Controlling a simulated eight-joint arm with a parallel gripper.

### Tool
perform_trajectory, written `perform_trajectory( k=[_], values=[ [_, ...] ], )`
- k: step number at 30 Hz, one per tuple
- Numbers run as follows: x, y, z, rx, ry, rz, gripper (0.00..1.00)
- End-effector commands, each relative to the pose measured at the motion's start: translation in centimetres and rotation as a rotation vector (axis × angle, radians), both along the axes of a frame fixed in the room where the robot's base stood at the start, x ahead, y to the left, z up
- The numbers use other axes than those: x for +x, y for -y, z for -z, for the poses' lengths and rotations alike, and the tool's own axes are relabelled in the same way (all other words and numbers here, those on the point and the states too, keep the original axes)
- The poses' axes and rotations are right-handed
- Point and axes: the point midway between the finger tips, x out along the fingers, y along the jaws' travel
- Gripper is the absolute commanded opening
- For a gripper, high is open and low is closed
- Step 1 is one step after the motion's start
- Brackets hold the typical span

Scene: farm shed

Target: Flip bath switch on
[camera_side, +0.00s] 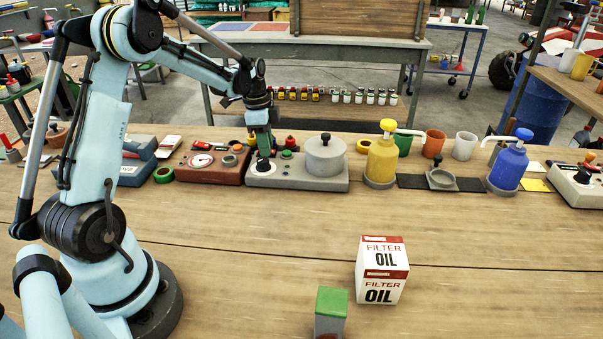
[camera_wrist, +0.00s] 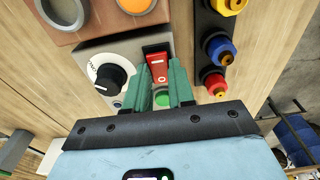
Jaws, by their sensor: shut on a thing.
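The bath unit is a grey box (camera_side: 318,184) with a round lidded metal pot (camera_side: 325,153) on top and a black knob on a white dial (camera_side: 263,167) at its left. In the wrist view the knob (camera_wrist: 113,79) sits left of a red rocker switch (camera_wrist: 157,69). A green button (camera_wrist: 163,99) shows between my fingers. My gripper (camera_wrist: 161,76) has its green fingers on either side of the red switch, shut on it. In the side view my gripper (camera_side: 264,150) points down at the back of the unit and hides the switch.
A brown box with a gauge (camera_side: 202,160) stands close on the left. A yellow pump bottle (camera_side: 382,157) and a blue one (camera_side: 508,165) stand to the right. An oil filter carton (camera_side: 382,270) is in front. The bench between is clear.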

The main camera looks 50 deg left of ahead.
Motion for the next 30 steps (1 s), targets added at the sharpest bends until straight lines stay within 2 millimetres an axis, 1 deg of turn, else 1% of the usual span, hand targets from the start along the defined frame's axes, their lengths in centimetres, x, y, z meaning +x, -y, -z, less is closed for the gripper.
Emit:
perform_trajectory(
  k=[3, 11, 12, 16, 17, 26, 29, 30],
  values=[
    [-0.1, -0.1, 0.0, -0.026, 0.027, -0.001, 0.00],
    [-0.1, -0.1, 0.0, -0.028, 0.029, 0.001, 0.00],
    [-0.1, -0.1, 0.0, -0.027, 0.028, 0.001, 0.28],
    [-0.1, -0.1, 0.0, -0.027, 0.028, 0.000, 0.48],
    [-0.1, -0.1, 0.0, -0.027, 0.028, 0.000, 0.49],
    [-0.1, -0.1, -0.2, -0.027, 0.028, 0.000, 0.49],
    [-0.2, -0.2, -1.0, -0.027, 0.028, 0.000, 0.49],
    [-0.2, -0.2, -1.5, -0.027, 0.028, 0.000, 0.49]
  ],
)
